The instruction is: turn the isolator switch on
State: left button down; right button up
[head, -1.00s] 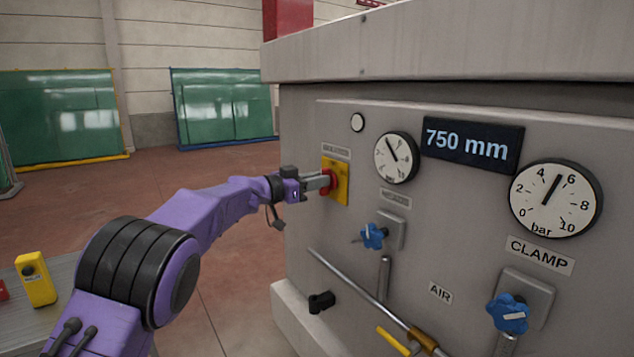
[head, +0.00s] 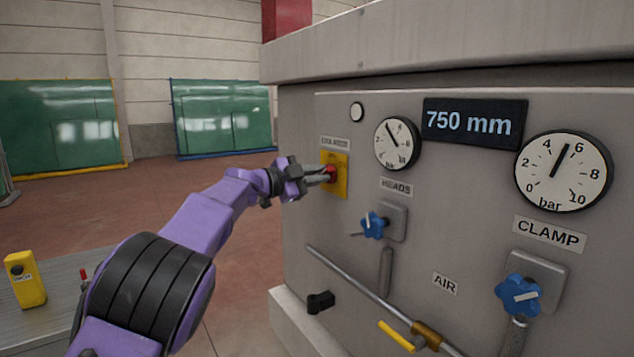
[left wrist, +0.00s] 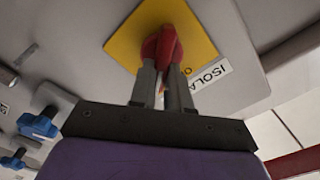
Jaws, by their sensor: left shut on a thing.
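The isolator switch is a red knob (head: 331,173) on a yellow plate (head: 342,186), on the grey machine panel under a small label. In the left wrist view the red knob (left wrist: 163,46) sits on the yellow plate (left wrist: 128,40), with part of the ISOLATOR label (left wrist: 212,74) beside it. My left gripper (head: 322,175) is shut on the red knob; its two fingers (left wrist: 166,75) lie on either side of the knob's handle. The gripper looks rolled relative to the plate. The plate's markings are mostly hidden. My right gripper is not in view.
Right of the switch are the heads gauge (head: 397,144), a blue valve knob (head: 373,225), the 750 mm display (head: 473,122) and the clamp gauge (head: 563,171). A metal pipe (head: 350,285) runs below. A yellow box (head: 25,280) stands on a grey table at left.

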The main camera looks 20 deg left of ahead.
pick_arm(q)
jog(key=shift+f+m+b, duration=0.15)
jog(key=shift+m+b, duration=0.2)
jog(key=shift+m, duration=0.35)
jog(key=c, duration=1.1)
grip_release()
jog(key=shift+s, duration=0.1)
jog(key=b+v, duration=0.5)
jog(key=v, duration=0.5)
jog(key=shift+s+a, duration=0.15)
jog(key=shift+s, duration=0.1)
